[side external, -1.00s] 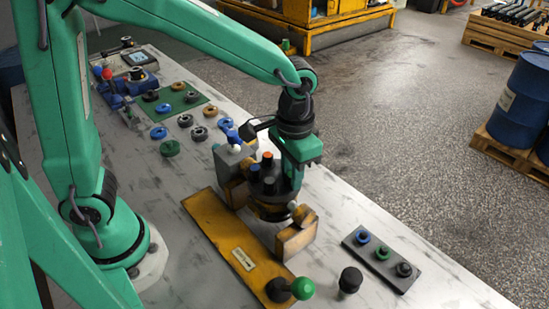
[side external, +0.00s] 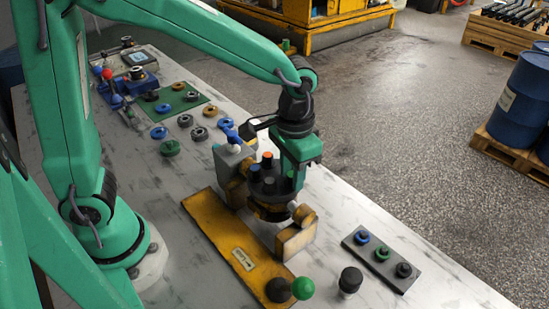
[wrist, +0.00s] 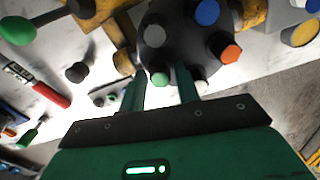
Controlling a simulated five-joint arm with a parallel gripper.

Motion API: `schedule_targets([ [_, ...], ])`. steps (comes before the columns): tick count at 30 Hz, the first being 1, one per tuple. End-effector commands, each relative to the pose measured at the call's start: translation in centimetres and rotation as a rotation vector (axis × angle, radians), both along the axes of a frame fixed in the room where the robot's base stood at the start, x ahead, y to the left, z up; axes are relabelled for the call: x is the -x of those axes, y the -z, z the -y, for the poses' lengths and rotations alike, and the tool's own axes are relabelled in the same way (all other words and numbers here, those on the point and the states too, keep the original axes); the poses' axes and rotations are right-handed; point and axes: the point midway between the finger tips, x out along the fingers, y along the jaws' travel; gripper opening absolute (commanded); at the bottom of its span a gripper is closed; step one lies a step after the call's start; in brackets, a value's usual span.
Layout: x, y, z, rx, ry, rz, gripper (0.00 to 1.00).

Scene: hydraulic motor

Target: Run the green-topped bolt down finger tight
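The green-topped bolt (wrist: 160,79) sits at the rim of the motor's round dark head (wrist: 168,38) in the wrist view, among bolts with other colours. My gripper (wrist: 161,70) has one finger on each side of this bolt, with a visible gap between the fingers. I cannot tell whether either finger touches it. In the side view my gripper (side external: 301,165) is down at the right side of the motor head (side external: 266,186), and the green top is not clearly visible there.
Close by on the head are a white-topped bolt (wrist: 200,87), an orange one (wrist: 231,53) and a blue one (wrist: 207,12). A green ball handle (side external: 303,287), black knob (side external: 350,280) and grey tray (side external: 357,240) are in front.

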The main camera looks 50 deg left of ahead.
Motion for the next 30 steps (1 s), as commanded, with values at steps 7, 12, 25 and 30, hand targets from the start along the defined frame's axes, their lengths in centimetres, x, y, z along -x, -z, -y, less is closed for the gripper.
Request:
schedule_targets([
  [7, 0.0, -0.9, 0.0, 0.0, 0.0, 0.001, 0.32],
  [12, 0.0, -1.7, 0.0, 0.0, 0.0, 0.002, 0.32],
  [25, 0.0, -3.5, 0.0, 0.0, 0.0, 0.002, 0.32],
  [30, 0.0, -4.1, 0.0, 0.0, 0.0, 0.002, 0.32],
])
